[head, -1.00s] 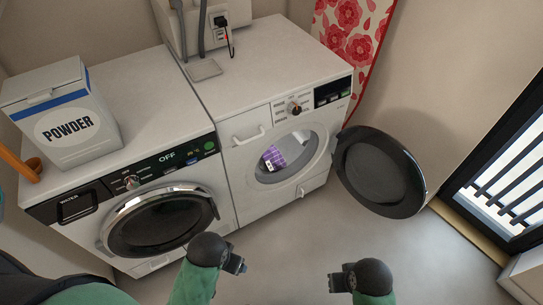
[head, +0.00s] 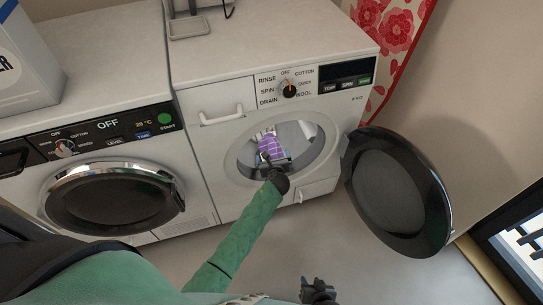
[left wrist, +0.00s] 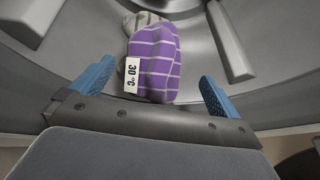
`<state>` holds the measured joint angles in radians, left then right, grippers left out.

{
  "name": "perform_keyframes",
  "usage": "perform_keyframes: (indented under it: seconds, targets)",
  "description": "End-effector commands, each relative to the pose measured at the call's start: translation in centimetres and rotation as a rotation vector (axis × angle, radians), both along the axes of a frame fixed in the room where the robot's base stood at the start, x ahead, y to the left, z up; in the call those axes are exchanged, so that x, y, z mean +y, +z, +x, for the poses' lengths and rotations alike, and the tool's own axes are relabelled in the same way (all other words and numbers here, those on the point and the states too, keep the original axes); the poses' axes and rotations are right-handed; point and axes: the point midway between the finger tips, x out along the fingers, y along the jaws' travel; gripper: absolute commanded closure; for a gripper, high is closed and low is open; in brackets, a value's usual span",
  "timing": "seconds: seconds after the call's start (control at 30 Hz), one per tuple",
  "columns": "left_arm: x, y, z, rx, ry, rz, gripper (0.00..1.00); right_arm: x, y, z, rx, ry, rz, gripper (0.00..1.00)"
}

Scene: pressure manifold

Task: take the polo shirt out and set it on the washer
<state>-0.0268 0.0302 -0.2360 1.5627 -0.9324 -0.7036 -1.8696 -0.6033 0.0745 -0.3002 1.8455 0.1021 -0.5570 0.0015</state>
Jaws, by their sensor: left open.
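A purple cloth with a white grid pattern (head: 269,144) lies in the drum of the right-hand machine (head: 205,150), whose round door is open. In the left wrist view the purple cloth (left wrist: 160,55) is folded, with a white "30 °C" tag; a grey striped cloth (left wrist: 140,20) shows behind it. I cannot tell which is the polo shirt. My left gripper (head: 275,163) reaches into the drum mouth. Its blue fingers are open on either side of the purple cloth, apart from it. My right gripper (head: 318,289) is low in front, away from the machines; its jaws are unclear.
The open black door (head: 398,195) stands out at the right. The left-hand machine (head: 190,185) has its door shut. A powder box (head: 25,65) stands on its top. The right-hand machine's top (head: 265,40) is mostly clear. A flowered curtain (head: 400,40) hangs behind.

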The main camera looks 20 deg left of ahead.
Motion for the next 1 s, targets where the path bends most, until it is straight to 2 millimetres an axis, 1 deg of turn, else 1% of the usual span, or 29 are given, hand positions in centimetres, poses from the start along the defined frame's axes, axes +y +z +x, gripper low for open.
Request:
perform_keyframes:
  seconds: [0.1, 0.2, 0.57, 0.8, 1.0]
  targets:
    - [0.2, -0.2, 0.5, 0.026, -0.040, 0.109, 0.00, 0.1, -0.4, -0.1, -0.005, 0.000, 0.002, 0.64]
    - [0.4, -0.3, 0.9, 0.035, -0.054, 0.151, 0.00, 0.1, -0.6, -0.1, -0.006, -0.002, 0.003, 0.64]
    - [1.6, -1.4, 3.5, 0.038, -0.056, 0.156, 0.00, 0.0, -1.2, -0.1, -0.007, -0.002, 0.003, 0.64]
    - [3.1, -2.4, 6.3, 0.037, -0.056, 0.155, 0.00, 0.0, -1.9, -0.1, -0.007, -0.002, 0.003, 0.64]
    - [3.5, -2.8, 7.2, 0.038, -0.056, 0.155, 0.00, 0.1, -2.1, -0.1, -0.007, -0.003, 0.003, 0.64]
